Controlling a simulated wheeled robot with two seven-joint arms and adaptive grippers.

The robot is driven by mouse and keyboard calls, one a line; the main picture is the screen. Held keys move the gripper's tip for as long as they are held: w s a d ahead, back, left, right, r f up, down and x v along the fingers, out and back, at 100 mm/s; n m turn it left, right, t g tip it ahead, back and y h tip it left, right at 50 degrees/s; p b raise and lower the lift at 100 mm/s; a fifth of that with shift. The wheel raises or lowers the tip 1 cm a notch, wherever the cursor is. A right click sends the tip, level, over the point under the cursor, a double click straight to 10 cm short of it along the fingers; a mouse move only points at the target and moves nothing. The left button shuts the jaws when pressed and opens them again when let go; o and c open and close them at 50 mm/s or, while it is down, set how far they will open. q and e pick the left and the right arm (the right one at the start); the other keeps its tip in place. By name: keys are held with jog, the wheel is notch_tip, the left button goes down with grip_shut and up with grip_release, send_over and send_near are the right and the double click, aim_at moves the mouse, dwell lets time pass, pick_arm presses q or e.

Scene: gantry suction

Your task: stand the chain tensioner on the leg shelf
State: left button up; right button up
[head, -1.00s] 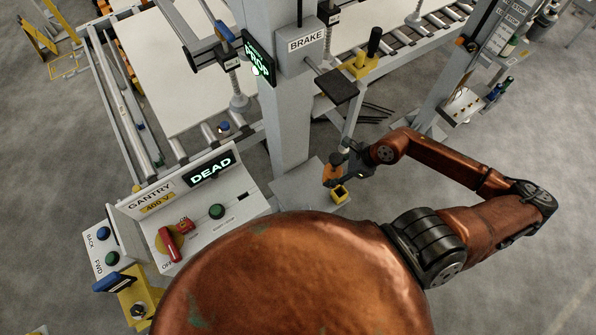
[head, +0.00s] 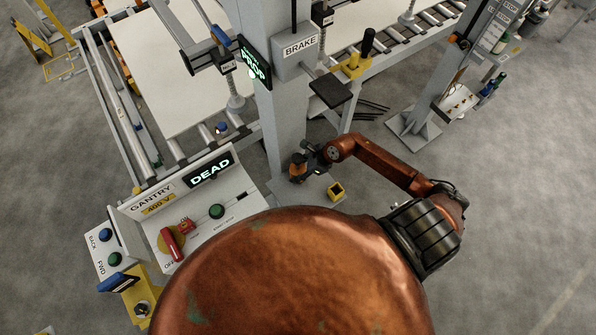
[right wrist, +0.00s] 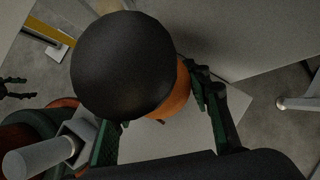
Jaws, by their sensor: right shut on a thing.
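The chain tensioner, an orange body with a black rounded top, is in my right gripper (head: 308,160). It shows in the head view (head: 297,170) and, with its black top close to the camera, in the right wrist view (right wrist: 168,100). The fingers (right wrist: 160,128) close around its orange part.
A small yellow open holder (head: 337,191) is at the plate's right side. The grey leg (head: 282,125) rises behind the tensioner. A dark pad (head: 330,91) juts out above, near the BRAKE box (head: 297,57). The control console (head: 195,205) stands at left.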

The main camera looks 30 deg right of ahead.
jog(key=shift+f, duration=0.7)
jog(key=o, duration=1.6)
jog(key=shift+o, duration=0.2)
jog(key=b+v, duration=0.1)
jog(key=v, duration=1.1)
